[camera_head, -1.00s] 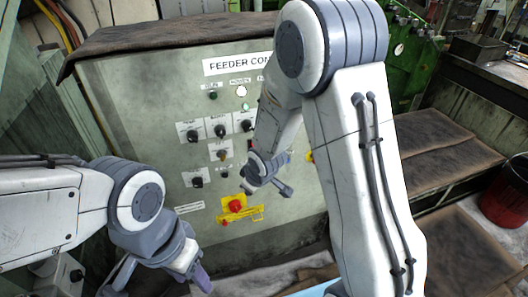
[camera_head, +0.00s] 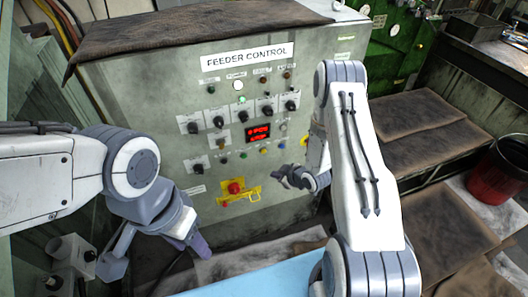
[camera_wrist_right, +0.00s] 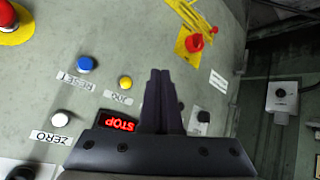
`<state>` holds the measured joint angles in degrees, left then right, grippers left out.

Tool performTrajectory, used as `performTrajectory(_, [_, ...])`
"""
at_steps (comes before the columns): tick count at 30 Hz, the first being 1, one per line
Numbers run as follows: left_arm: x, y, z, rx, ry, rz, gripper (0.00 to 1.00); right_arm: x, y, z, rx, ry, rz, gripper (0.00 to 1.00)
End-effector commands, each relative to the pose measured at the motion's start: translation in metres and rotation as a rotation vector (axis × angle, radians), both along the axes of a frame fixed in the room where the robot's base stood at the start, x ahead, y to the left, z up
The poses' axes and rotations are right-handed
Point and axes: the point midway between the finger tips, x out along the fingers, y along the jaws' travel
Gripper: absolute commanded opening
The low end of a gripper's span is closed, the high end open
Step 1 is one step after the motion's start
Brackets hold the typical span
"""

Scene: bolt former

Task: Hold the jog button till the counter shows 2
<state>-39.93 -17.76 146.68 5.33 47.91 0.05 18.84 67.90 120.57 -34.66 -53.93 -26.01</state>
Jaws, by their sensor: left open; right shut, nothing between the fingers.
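The feeder control panel (camera_head: 150,105) faces me. Its red-lit counter display (camera_head: 258,133) seems to read 0 PCS above STOP; the right wrist view shows STOP upside down (camera_wrist_right: 118,120). A small yellow button (camera_wrist_right: 125,82) beside the display has a label that looks like JOG; it shows under the display in the head view (camera_head: 264,152). My right gripper (camera_head: 280,178) is shut and empty, below and right of the display. Its fingers (camera_wrist_right: 158,85) are right of the yellow button in the wrist view, apart from it. My left gripper (camera_head: 160,252) is open at lower left.
A blue RESET button (camera_wrist_right: 85,63) and a white ZERO button (camera_wrist_right: 61,118) sit near the yellow one. Several black knobs surround the display. A red bin (camera_head: 498,185) stands far right.

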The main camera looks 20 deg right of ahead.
Motion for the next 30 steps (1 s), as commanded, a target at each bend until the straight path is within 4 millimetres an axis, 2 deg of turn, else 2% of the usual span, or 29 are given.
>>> performTrajectory(5, [0.000,0.000,-0.001,0.000,0.000,0.000,0.50,0.013,0.000,0.000,-0.001,-0.003,0.001,0.00])
performTrajectory(18, [0.000,0.000,-0.011,0.000,0.000,0.001,0.50,0.072,0.003,-0.001,0.000,-0.003,0.002,0.00])
performTrajectory(24, [0.000,0.000,-0.014,0.000,0.000,0.002,0.50,0.085,0.003,-0.001,-0.001,0.000,0.001,0.00])
performTrajectory(30, [0.000,0.000,-0.015,0.000,0.000,0.002,0.50,0.088,0.003,0.000,-0.001,0.001,0.000,0.00])
